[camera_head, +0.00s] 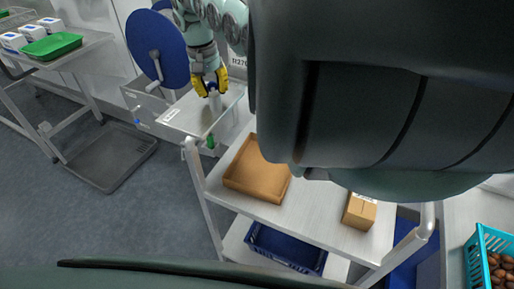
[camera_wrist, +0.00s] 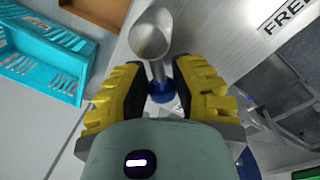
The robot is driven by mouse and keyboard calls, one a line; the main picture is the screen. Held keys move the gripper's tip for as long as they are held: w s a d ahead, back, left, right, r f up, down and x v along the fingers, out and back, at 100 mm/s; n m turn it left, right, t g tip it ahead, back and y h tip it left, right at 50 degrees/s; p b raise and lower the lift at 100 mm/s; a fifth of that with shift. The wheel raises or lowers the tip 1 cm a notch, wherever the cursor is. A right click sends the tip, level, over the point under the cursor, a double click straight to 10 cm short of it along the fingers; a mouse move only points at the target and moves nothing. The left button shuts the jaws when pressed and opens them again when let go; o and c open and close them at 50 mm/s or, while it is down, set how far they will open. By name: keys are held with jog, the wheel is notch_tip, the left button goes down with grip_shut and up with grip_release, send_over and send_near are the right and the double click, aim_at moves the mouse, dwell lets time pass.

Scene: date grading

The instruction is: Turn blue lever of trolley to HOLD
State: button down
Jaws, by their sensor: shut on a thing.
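My gripper (camera_head: 208,82) is at the upper middle of the head view, with yellow fingers pointing down over a pale grey surface with a label. It is shut on a grey cup-like scoop (camera_wrist: 151,36). In the wrist view a thin stem runs from the cup to a blue part (camera_wrist: 161,91) between the fingers. A white trolley (camera_head: 310,222) with raised end rails stands below and to the right of the gripper. I cannot make out a blue lever on it for certain, nor any HOLD mark. A large dark part of my arm hides its upper right.
The trolley carries a brown tray (camera_head: 232,180) and a small carton (camera_head: 360,211), with a dark blue crate (camera_head: 262,240) below. A turquoise crate (camera_head: 474,262) of dates is at right. A table with a green tray (camera_head: 52,46) is left. A grey floor tray (camera_head: 108,157) lies on otherwise open floor.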

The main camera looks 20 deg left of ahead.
jog(key=c, duration=0.7)
grip_release()
jog(key=shift+c, duration=0.2)
notch_tip(320, 180, up, 12)
jog(key=a, duration=0.1)
jog(key=shift+s, duration=0.35)
